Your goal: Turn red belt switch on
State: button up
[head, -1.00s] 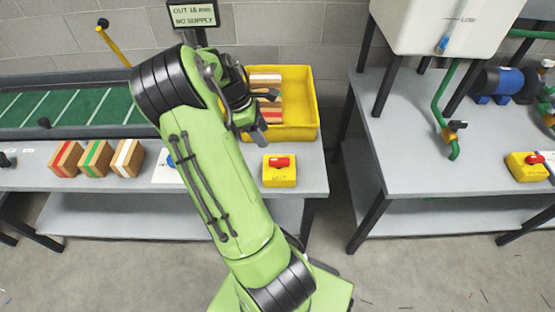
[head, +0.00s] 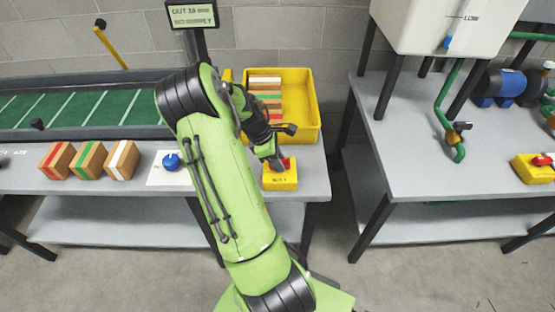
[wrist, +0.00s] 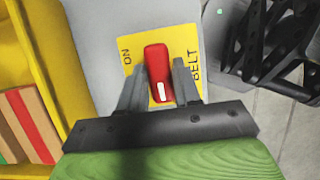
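The red belt switch (wrist: 157,70) is a red lever with a white mark on a yellow box (head: 280,180) at the front right of the left bench. In the wrist view the box's plate reads "ON" on the left and "BELT" on the right. My gripper (wrist: 160,82) is down at the switch, with one grey finger on each side of the lever. The fingers lie close to it; I cannot tell whether they press on it. In the head view my gripper (head: 276,163) partly hides the lever.
A yellow crate (head: 309,132) with striped blocks stands behind the switch. Left of it are a blue knob (head: 171,161), several striped boxes (head: 88,160) and a green conveyor (head: 75,108). A second bench (head: 425,165) carries a white tank (head: 440,25) and another red-and-yellow switch (head: 532,168).

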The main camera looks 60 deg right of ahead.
grip_shut()
jog(key=shift+m, duration=0.3)
jog(key=m+y+p, duration=0.1)
jog(key=m+p, duration=0.1)
jog(key=shift+m, duration=0.4)
jog(key=m+y+p, duration=0.1)
jog(key=m, duration=0.2)
jog(key=shift+d+m+g+y+p, duration=0.15)
jog(key=shift+m+g+y+p, duration=0.15)
jog(key=shift+y+p, duration=0.1)
jog(key=m+y, duration=0.1)
jog(key=m, duration=0.1)
jog(key=m+y+p, duration=0.1)
jog(key=m, duration=0.2)
jog(key=shift+d+t, duration=0.1)
jog(key=shift+t, duration=0.3)
jog(key=m+t, duration=0.1)
jog(key=m, duration=0.2)
jog(key=m+y, duration=0.1)
jog(key=m, duration=0.1)
jog(key=shift+s+f+m+t+p, duration=0.1)
jog(key=shift+s+m+t+p, duration=0.05)
jog(key=shift+m+t+p, duration=0.25)
